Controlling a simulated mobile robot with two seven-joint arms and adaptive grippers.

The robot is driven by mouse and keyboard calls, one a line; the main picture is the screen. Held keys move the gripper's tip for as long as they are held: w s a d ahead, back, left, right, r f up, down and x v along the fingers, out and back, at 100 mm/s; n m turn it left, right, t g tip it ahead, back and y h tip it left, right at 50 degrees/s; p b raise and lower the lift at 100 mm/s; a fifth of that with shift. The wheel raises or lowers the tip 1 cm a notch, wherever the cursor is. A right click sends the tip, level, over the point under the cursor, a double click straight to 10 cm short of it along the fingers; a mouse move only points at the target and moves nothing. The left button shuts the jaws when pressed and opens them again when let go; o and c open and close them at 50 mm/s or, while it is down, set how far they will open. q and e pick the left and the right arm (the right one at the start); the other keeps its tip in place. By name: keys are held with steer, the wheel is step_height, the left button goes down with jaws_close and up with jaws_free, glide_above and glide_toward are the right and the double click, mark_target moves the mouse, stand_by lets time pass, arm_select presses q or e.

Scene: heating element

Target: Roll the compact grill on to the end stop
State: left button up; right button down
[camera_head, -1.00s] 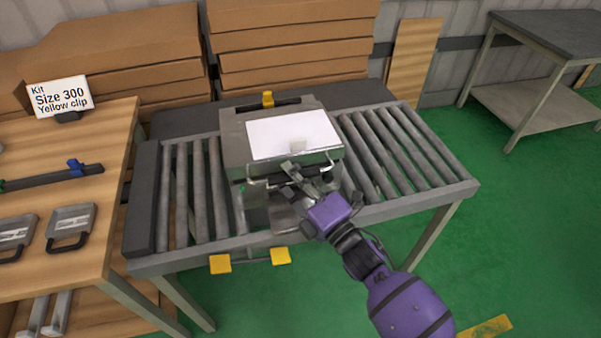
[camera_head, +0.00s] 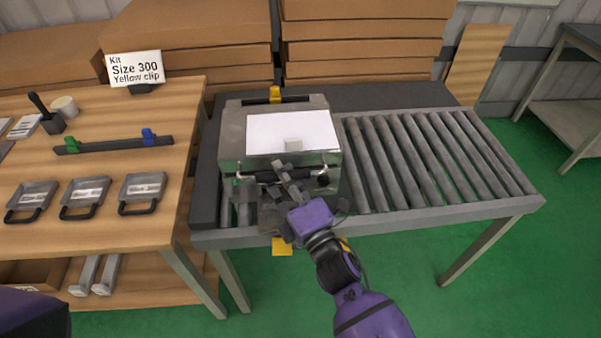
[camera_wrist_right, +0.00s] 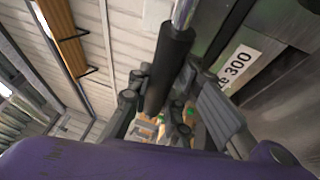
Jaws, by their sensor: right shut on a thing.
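The compact grill (camera_head: 232,135), a grey metal box with a white top panel, sits upright at the left end of the roller conveyor (camera_head: 440,165). The end stop, a dark plate (camera_head: 206,185), is at the conveyor's left end. The grill's left side is right beside it; I cannot tell whether they touch. My right gripper (camera_head: 285,180) is at the grill's front, shut on its black bar handle (camera_wrist_right: 168,70), which passes between the fingers in the right wrist view. The gripper hides part of the grill's front. My left gripper is not in view.
The wooden table (camera_head: 100,230) stands left of the conveyor, with several small trays and a sign (camera_head: 134,69). Cardboard boxes (camera_head: 365,35) are stacked behind. The rollers right of the grill are bare. A yellow pedal (camera_head: 283,246) shows below the conveyor's front edge.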

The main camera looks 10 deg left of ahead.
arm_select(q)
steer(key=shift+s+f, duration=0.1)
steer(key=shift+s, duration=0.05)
arm_select(e)
steer(key=shift+s+a, duration=0.3)
steer(key=shift+a, duration=0.65)
steer(key=c, duration=1.6)
jaws_free()
steer(key=shift+d, duration=0.1)
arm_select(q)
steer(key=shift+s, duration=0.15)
arm_select(e)
steer(key=v, duration=1.2)
